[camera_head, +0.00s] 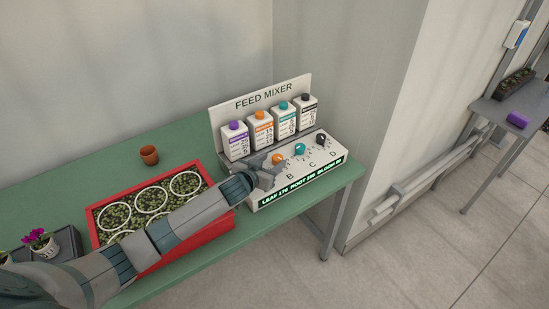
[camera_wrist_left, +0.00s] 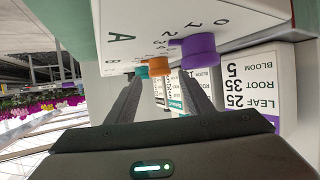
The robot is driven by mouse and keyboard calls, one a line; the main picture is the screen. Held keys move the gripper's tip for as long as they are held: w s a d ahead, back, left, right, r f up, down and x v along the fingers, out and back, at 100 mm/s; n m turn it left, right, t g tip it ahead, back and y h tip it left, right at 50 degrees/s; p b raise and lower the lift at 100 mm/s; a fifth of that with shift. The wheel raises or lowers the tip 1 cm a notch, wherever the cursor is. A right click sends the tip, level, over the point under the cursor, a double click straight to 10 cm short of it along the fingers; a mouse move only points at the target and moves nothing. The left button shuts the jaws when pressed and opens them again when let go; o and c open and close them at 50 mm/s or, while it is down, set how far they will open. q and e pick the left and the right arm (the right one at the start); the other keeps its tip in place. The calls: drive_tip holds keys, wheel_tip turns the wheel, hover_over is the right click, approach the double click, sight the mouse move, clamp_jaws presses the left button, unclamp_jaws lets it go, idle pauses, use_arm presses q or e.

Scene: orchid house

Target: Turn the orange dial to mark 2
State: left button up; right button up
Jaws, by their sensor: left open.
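The orange dial (camera_head: 278,158) is on the sloped front panel of the feed mixer (camera_head: 255,190), above the letter B. My left gripper (camera_head: 268,172) is just in front of it, at the panel's left side. In the left wrist view, the image is upside down. There the orange dial (camera_wrist_left: 159,66) appears between the tips of my open left fingers (camera_wrist_left: 162,82); I cannot tell whether they touch it. The purple dial (camera_wrist_left: 199,49) is right of the fingers there, beside letter A, and hidden in the head view. The orange dial's pointer mark is not readable. My right gripper is out of view.
A teal dial (camera_head: 300,149) and a black dial (camera_head: 321,141) sit to the right of the orange one. Several bottles stand behind them, including an orange-capped bottle (camera_head: 261,130). A red tray (camera_head: 205,240) lies under my left arm on the green table (camera_head: 120,155).

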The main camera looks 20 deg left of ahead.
sight(276, 157)
use_arm(q)
drive_tip(key=shift+x, duration=1.3)
drive_tip(key=c, duration=1)
drive_tip(key=shift+o, duration=0.2)
drive_tip(key=shift+a+m+h+p, duration=0.2)
drive_tip(key=shift+m+h+p, duration=0.15)
drive_tip(key=shift+m+h, duration=0.55)
drive_tip(key=shift+w+a, duration=0.1)
drive_tip(key=shift+a+m+g+h+b, duration=0.15)
drive_tip(key=shift+m+g+h+b, duration=0.3)
drive_tip(key=shift+m+h, duration=0.5)
drive_tip(key=shift+w+a+m+g+h+b, duration=0.1)
drive_tip(key=shift+m+g+h+b, duration=0.4)
drive_tip(key=shift+m+h+b, duration=0.25)
drive_tip(key=shift+w+a+m+g+h+b, duration=0.1)
drive_tip(key=shift+m+g+h+b, duration=0.45)
drive_tip(key=shift+h+b, duration=0.3)
